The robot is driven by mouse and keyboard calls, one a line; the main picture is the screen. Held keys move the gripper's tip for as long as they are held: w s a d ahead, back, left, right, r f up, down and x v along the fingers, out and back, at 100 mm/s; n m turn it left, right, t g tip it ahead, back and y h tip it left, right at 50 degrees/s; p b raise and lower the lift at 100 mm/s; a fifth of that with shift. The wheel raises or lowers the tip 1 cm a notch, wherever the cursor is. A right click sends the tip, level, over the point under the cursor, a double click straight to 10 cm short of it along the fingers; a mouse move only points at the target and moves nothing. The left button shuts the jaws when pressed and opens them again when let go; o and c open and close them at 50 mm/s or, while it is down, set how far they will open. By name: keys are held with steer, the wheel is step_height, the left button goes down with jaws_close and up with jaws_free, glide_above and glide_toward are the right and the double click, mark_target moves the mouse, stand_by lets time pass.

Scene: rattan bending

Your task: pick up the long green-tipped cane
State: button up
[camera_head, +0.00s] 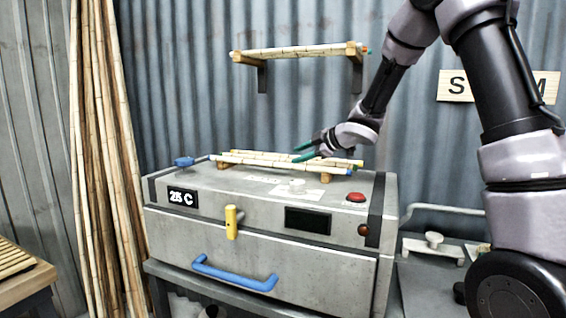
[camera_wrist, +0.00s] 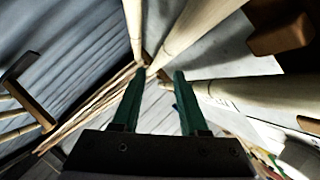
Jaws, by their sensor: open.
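In the head view, several pale canes (camera_head: 280,162) lie on wooden rests on top of the grey steam box. One shows a blue tip and another a yellow tip at the right end. More canes (camera_head: 300,51) lie on the wall shelf; their small coloured right ends look green and red, but I cannot tell clearly which cane is green-tipped. My gripper (camera_head: 301,152), with green fingers, is just above the canes on the box. In the wrist view, my gripper (camera_wrist: 156,80) is open and empty, with pale canes (camera_wrist: 205,28) beyond and beside its fingers.
The steam box (camera_head: 270,250) has a yellow lever (camera_head: 232,221), a blue handle (camera_head: 235,274) and a red button (camera_head: 355,197). Tall canes (camera_head: 100,150) lean on the corrugated wall at left. A slatted wooden table (camera_head: 25,272) stands at lower left.

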mark_target(286, 159)
steer(key=x, duration=0.5)
steer(key=shift+a, duration=0.3)
jaws_close()
